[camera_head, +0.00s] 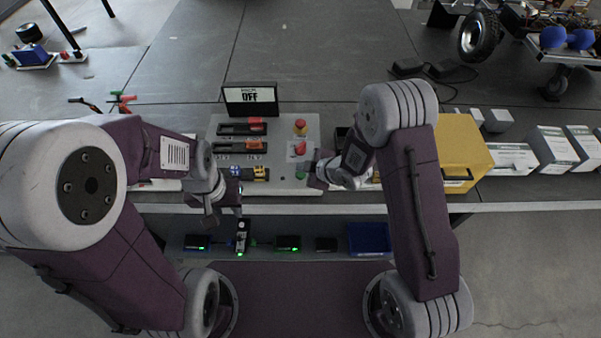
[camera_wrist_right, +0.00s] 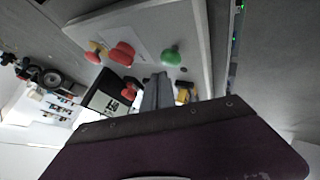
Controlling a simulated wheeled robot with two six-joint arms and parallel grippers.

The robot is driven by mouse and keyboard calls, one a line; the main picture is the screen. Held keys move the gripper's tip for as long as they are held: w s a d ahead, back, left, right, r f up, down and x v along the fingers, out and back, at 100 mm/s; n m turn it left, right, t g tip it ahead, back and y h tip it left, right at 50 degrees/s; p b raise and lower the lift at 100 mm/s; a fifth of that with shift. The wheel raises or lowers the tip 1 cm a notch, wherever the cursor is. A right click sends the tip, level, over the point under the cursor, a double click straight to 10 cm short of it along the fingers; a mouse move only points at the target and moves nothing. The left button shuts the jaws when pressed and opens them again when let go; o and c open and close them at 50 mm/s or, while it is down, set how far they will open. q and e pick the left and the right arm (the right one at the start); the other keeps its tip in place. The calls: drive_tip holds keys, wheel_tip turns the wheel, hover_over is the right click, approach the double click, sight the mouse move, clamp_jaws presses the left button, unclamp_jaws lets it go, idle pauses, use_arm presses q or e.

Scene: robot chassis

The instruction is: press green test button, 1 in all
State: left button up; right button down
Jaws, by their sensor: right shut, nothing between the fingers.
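A light grey control panel (camera_head: 225,180) stands on the bench in front of me. Its green button (camera_head: 301,173) is at the lower right, below a red button (camera_head: 300,148); it also shows in the right wrist view as a green dome (camera_wrist_right: 170,56). My right gripper (camera_head: 311,176) is just right of the green button in the head view. In the wrist view its shut, empty fingers (camera_wrist_right: 157,88) point toward the button; contact cannot be told. My left gripper (camera_head: 223,211) hangs at the panel's lower left, fingers apart and empty.
A red-and-yellow knob (camera_head: 300,127) is above the red button. A yellow box (camera_head: 461,150) and white boxes (camera_head: 512,158) stand to the right. A lower shelf holds small lit devices (camera_head: 288,243).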

sight(303, 175)
drive_tip(key=shift+f, duration=0.1)
idle(0.5)
drive_tip(key=shift+f+b, duration=0.3)
drive_tip(key=shift+b, duration=0.15)
drive_tip(key=shift+f+b, duration=0.65)
idle(0.5)
drive_tip(key=shift+r, duration=0.1)
drive_tip(key=shift+r+p, duration=0.85)
drive_tip(key=shift+r, duration=0.1)
wheel_tip(303, 175, up, 5)
drive_tip(key=p, duration=0.4)
